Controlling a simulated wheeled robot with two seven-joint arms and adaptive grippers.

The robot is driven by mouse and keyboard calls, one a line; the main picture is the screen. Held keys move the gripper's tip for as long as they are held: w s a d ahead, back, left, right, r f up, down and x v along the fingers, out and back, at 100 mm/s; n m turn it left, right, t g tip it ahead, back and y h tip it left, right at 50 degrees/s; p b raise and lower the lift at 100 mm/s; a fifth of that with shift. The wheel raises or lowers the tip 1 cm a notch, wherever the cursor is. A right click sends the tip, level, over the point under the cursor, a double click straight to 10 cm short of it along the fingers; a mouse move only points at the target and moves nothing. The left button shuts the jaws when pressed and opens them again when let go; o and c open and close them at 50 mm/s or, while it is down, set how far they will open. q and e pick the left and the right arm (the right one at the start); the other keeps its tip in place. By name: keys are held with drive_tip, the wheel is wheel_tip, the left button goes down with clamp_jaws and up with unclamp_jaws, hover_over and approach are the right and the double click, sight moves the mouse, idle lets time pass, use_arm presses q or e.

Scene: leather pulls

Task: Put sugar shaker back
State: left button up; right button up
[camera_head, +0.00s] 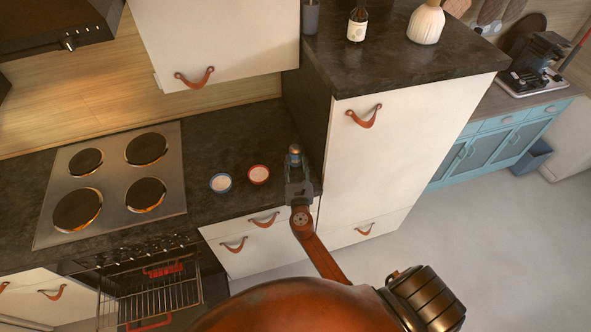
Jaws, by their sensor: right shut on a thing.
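My right gripper (298,179) reaches over the dark counter (225,140), close to the side of the tall white cabinet. It is shut on a small shaker (294,152), whose rounded metallic top shows just beyond the fingers. The gripper hides the lower part of the shaker, so I cannot tell whether it touches the counter. My left gripper is out of view.
A blue-rimmed bowl (220,183) and a red-rimmed bowl (258,174) stand left of my right gripper. A stove (112,210) with several hotplates lies further left. An upper cabinet (215,40) hangs above the counter. The tall cabinet (400,130) blocks the right side.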

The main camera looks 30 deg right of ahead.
sight(296, 166)
wheel_tip(296, 166, down, 3)
drive_tip(key=shift+f+b, duration=0.1)
drive_tip(key=shift+b, duration=1)
drive_tip(key=o, duration=1.2)
drive_tip(key=shift+o, duration=0.2)
drive_tip(key=shift+r, duration=0.2)
drive_tip(key=v, duration=1.2)
